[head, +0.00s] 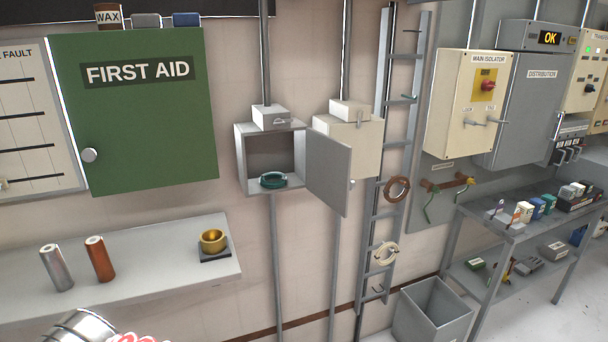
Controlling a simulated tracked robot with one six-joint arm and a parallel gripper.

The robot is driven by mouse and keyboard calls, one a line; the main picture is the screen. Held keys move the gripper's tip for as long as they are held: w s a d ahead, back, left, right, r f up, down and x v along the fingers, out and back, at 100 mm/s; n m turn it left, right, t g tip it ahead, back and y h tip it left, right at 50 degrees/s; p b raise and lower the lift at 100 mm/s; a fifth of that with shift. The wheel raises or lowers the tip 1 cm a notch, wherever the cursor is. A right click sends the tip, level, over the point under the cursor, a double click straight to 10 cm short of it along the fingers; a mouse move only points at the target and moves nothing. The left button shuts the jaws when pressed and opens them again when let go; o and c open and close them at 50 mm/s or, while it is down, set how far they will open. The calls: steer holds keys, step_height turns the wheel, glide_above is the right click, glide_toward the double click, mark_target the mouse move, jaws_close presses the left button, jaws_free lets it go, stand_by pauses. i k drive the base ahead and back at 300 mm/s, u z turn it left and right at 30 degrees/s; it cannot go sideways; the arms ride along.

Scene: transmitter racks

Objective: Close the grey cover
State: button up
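The grey cover (329,173) is the hinged door of a small open-fronted grey box (240,165) on the wall. It stands wide open, swung out to the right of the opening, and hides part of the cream box behind it. A teal ring-shaped item (273,180) lies on the floor inside the box. The inside is otherwise dark and looks empty. My gripper's fingers do not show. A shiny metal part and a red-and-white piece show at the bottom left edge, cut off by the frame, well away from the cover.
A cream box (360,155) stands right of the grey box, beside a wall ladder (400,130) with hanging coils. A green first aid cabinet (150,130) and a shelf (130,270) with cylinders and a brass cup are left. A grey bin (432,312) stands below right.

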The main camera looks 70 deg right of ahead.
mark_target(329, 161)
steer(key=u, duration=1.45)
steer(key=k, duration=2.75)
steer(key=z, duration=0.4)
